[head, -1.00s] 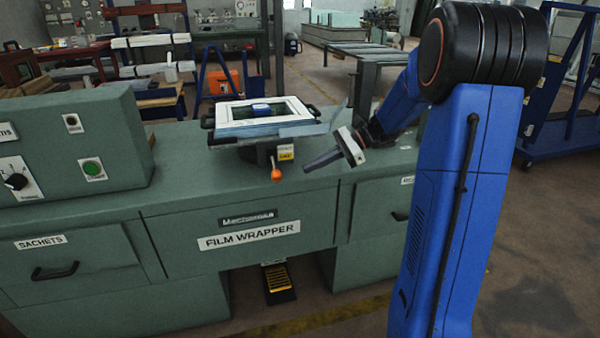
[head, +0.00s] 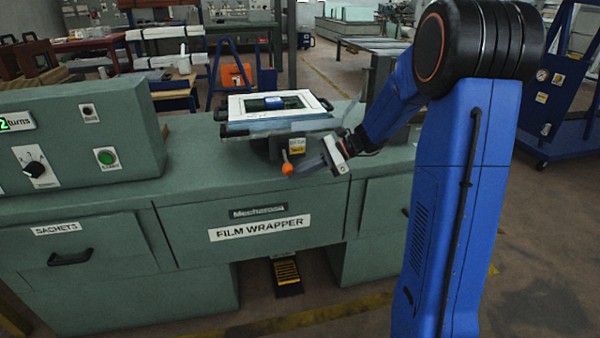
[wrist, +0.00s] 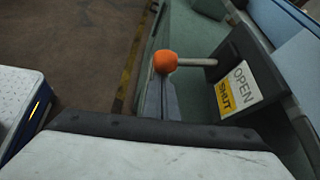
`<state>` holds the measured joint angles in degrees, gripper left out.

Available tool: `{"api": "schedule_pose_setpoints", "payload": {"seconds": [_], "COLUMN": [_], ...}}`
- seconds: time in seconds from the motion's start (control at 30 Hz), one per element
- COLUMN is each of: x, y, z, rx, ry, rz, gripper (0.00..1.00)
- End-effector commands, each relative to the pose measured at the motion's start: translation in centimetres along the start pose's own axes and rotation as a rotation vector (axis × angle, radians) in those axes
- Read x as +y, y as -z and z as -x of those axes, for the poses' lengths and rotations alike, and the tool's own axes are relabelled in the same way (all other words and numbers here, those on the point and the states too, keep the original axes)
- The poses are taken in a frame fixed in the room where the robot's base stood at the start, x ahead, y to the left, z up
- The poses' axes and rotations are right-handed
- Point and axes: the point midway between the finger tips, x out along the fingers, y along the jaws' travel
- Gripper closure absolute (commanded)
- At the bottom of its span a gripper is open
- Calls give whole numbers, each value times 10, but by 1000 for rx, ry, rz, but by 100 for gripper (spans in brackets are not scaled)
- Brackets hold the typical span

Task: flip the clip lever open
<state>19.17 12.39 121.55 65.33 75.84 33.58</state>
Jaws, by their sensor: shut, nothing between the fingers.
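The clip lever is a short pale rod with an orange knob (head: 287,169), below the front of the frame stand. In the wrist view the knob (wrist: 165,62) sits at the left end of the rod, which runs to a dark block. A label (wrist: 237,90) on that block reads OPEN above and SHUT on a yellow patch; the rod points out near the label's top. My gripper (head: 303,171) is shut and empty, its tips close to the knob's right side. In the wrist view my gripper (wrist: 160,98) lies just below the knob. I cannot tell whether they touch.
A white frame (head: 240,107) lies on the stand above the lever. The green bench (head: 215,190) spans below, with a control panel (head: 80,140) at left. The floor (head: 530,240) at right is open.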

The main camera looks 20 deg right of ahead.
Motion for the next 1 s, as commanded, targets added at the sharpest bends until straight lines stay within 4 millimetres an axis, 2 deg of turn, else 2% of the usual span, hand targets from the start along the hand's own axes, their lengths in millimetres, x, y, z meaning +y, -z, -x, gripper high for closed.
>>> {"api": "schedule_pose_setpoints", "payload": {"seconds": [0.67,1.0], "x": [3,5], "y": [-7,-23], "z": [4,13], "rx": [0,1], "ry": [-47,-142], "rz": [-85,-262], "gripper": [100,100]}}
